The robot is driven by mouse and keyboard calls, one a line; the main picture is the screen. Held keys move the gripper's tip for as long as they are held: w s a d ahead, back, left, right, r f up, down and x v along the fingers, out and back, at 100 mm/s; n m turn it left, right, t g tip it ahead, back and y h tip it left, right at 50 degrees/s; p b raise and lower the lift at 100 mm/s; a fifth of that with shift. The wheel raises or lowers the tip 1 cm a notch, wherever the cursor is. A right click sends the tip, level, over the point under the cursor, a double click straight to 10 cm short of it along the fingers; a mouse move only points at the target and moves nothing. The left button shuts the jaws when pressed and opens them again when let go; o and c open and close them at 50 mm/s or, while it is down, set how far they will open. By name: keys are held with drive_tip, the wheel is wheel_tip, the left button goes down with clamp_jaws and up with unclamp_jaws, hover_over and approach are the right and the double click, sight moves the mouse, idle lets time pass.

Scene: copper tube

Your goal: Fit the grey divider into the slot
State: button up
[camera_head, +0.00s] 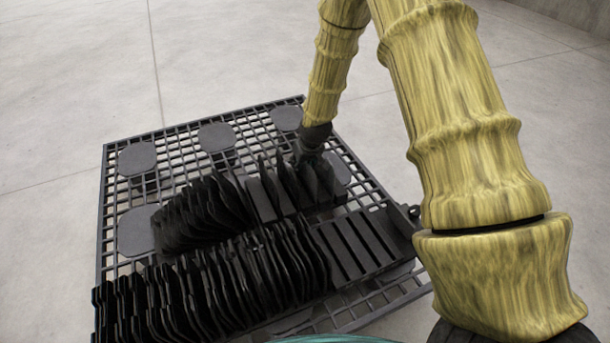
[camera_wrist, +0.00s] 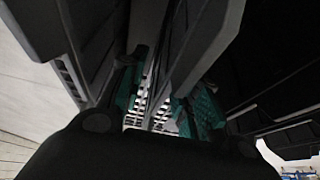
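My gripper (camera_head: 312,158) reaches down to a row of upright dark plates on the far right part of a grid base. The wrist view shows its two teal finger pads (camera_wrist: 166,104) apart, with bright grid visible between them. A grey plate (camera_wrist: 208,38), perhaps the divider, slants down toward the gap between the pads. I see no clear contact between pad and plate. In the head view the plates near the gripper (camera_head: 262,197) look dark grey, and I cannot tell which is the divider. A slotted block (camera_head: 352,246) with parallel slots lies at the right of the base.
The square grid base (camera_head: 180,150) carries several round discs (camera_head: 216,137). Rows of black wavy plates (camera_head: 200,290) fill its near left, with another cluster (camera_head: 203,213) behind. Plates crowd both sides of my gripper. The pale floor (camera_head: 70,80) around is clear.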

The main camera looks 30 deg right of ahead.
idle(0.3)
clamp_jaws()
